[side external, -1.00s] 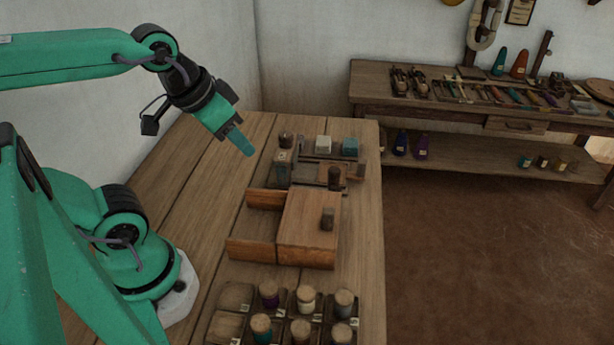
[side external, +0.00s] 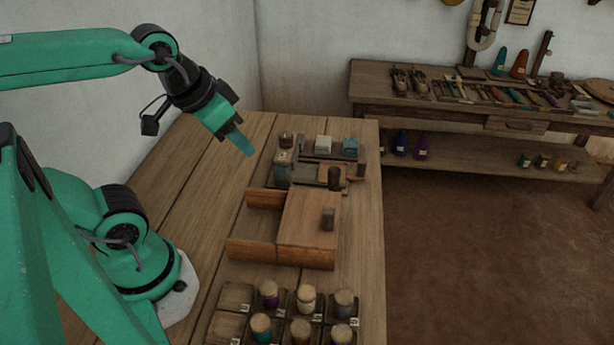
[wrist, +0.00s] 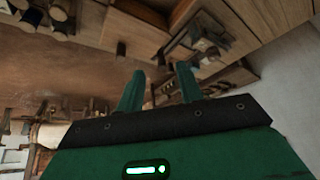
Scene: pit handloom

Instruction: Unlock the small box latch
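A wooden box (side external: 305,243) sits on the bench with an open-topped compartment (side external: 253,225) sticking out to its left. A dark upright block (side external: 328,218) stands on its lid. Just behind is a small fixture with a dark knob (side external: 335,178) and an orange-brown block (side external: 354,171); I cannot tell which part is the latch. The box also shows in the wrist view (wrist: 122,30). My gripper (side external: 245,148) hangs above the bench, left of the fixture and clear of everything. In the wrist view its fingers (wrist: 160,70) stand apart with nothing between them.
A rack of corked jars (side external: 305,300) stands at the bench front. A white block (side external: 323,144) and a teal block (side external: 350,146) sit behind the fixture. The bench's left part is bare. A tool table (side external: 480,115) stands farther back right.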

